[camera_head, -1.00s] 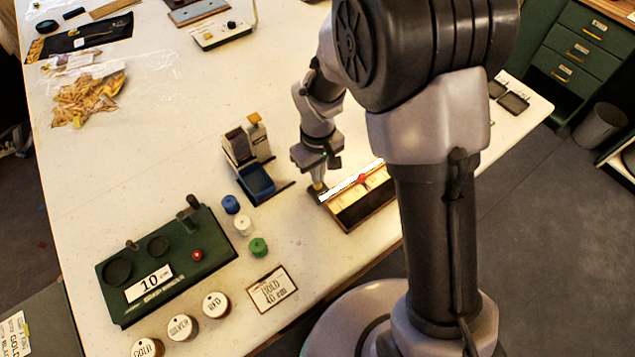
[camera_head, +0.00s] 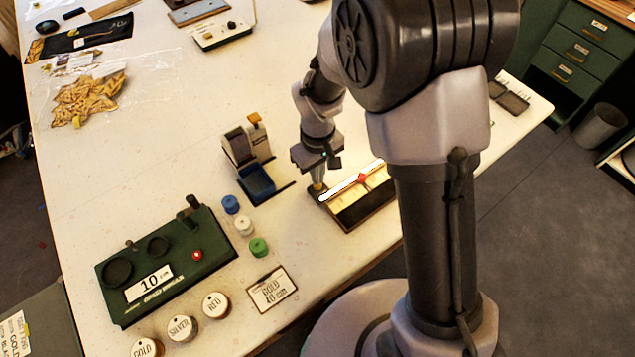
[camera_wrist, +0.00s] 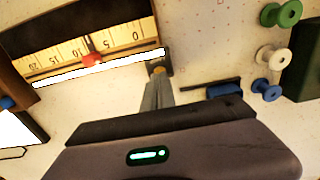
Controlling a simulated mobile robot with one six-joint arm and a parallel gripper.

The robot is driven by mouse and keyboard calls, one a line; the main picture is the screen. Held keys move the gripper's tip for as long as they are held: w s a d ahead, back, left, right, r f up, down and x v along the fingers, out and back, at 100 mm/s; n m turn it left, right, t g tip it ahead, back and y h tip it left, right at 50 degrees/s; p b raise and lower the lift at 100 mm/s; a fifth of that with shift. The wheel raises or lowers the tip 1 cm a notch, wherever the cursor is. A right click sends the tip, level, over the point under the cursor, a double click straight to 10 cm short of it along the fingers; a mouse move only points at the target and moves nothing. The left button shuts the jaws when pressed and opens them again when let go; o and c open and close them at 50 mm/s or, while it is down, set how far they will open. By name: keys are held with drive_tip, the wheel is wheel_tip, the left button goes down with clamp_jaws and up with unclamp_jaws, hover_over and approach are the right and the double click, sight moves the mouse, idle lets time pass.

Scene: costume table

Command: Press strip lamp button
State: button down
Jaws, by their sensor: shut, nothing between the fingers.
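The strip lamp (camera_head: 352,181) is a bright white bar along the edge of a dark box with a numbered scale (camera_wrist: 110,45). The bar also shows brightly in the wrist view (camera_wrist: 95,68). A small brass-coloured button (camera_wrist: 157,70) sits at the bar's end, by the box's corner. My gripper (camera_head: 317,187) is shut and empty, pointing down at that corner. In the wrist view its fingertips (camera_wrist: 158,82) reach up to the button and partly cover it. I cannot tell whether they touch or press it.
A red pointer (camera_wrist: 92,59) stands on the scale. Blue (camera_head: 230,204), white (camera_head: 243,225) and green (camera_head: 258,247) spools stand to the left. A device with a blue tray (camera_head: 257,182) is close to my gripper's left. A green weighing board (camera_head: 180,275) lies farther left.

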drive_tip(key=shift+f, duration=0.15)
drive_tip(key=shift+f+b, duration=0.35)
drive_tip(key=shift+f+b, duration=0.45)
drive_tip(key=shift+f, duration=0.05)
drive_tip(key=shift+r, duration=0.1)
wheel_tip(320, 180, up, 7)
drive_tip(key=p, duration=0.5)
drive_tip(key=shift+p, duration=0.3)
idle(0.4)
